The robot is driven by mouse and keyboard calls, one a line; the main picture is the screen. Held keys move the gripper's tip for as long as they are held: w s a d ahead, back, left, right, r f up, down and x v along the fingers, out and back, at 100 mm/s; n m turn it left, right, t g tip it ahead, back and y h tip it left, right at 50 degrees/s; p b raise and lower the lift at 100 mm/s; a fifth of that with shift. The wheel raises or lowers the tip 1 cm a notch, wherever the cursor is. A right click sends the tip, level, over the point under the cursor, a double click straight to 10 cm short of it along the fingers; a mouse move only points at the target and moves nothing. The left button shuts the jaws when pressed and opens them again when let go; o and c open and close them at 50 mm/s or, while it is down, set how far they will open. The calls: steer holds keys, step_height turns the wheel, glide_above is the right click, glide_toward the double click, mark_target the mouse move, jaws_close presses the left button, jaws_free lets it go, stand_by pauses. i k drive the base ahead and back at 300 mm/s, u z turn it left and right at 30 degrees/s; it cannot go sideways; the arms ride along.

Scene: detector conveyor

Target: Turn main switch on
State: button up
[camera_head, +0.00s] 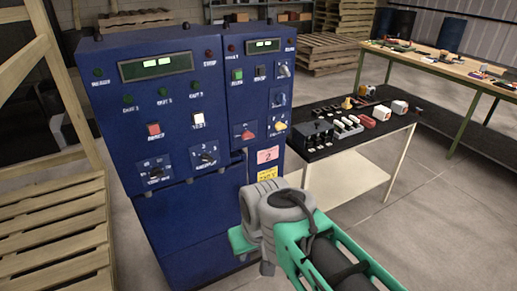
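A blue control cabinet (180,225) stands at the left centre, with its panel facing me. Low on its right section is a red rotary switch (247,133), with a yellow rotary switch (278,126) to its right. I cannot tell from the small labels which is the main switch. Two grey knobs sit above the yellow one, and two black knobs are low on the left section. My gripper (240,243) shows only as a green part in front of the cabinet's lower right. My grey wrist hides the rest, so its fingers' opening is unclear. It appears apart from the switches.
A black-topped table (330,150) with small blocks and parts stands right of the cabinet. A longer workbench (440,65) is behind it at the right. Wooden pallets (55,225) stand at the left, with more (325,52) at the back. The floor at the lower right is clear.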

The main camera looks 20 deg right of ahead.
mark_target(247, 135)
steer(key=z, duration=0.35)
steer(key=i, duration=0.55)
steer(key=u, duration=1.1)
